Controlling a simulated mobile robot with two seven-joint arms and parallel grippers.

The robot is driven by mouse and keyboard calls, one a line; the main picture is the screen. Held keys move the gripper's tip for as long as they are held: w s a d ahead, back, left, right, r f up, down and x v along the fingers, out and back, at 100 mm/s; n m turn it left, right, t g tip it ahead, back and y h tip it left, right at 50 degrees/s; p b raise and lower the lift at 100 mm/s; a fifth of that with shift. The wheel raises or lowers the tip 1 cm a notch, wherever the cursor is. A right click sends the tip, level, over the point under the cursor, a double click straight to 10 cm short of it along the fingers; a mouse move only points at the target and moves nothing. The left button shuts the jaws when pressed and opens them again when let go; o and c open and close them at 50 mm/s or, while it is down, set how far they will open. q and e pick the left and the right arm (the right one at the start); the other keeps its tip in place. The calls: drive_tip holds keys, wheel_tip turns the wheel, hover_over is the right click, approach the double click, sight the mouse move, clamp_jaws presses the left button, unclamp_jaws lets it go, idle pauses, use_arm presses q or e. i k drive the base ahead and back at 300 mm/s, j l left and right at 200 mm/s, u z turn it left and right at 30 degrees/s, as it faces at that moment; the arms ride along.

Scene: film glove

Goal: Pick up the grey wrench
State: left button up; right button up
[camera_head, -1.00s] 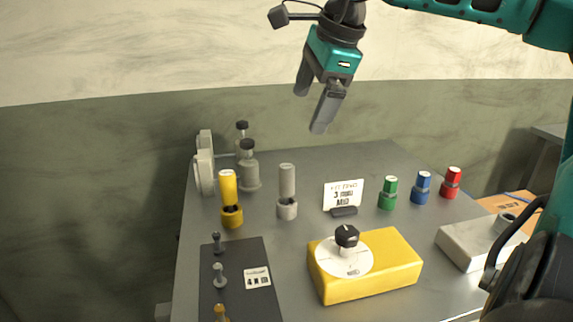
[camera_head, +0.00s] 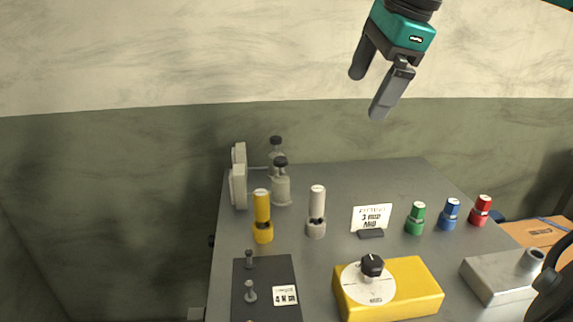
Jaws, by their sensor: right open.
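The grey wrench (camera_head: 317,205) appears to be the light grey upright cylinder standing in a short grey holder on the table. A similar yellow one (camera_head: 262,207) stands just to its left. My right gripper (camera_head: 368,95) hangs above the back of the table, up and to the right of the grey wrench in the picture. Its two fingers are apart with nothing between them. It is clear of everything on the table. My left gripper is not in view.
The grey table (camera_head: 345,180) holds a label card (camera_head: 372,217), green, blue and red capped pieces (camera_head: 449,213), a yellow box with a black knob (camera_head: 415,285), a dark mat with small bolts (camera_head: 266,268) and grey bottles (camera_head: 281,188). A grey metal block (camera_head: 495,277) stands at right.

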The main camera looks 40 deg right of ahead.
sight(317, 192)
drive_tip(key=k, duration=1)
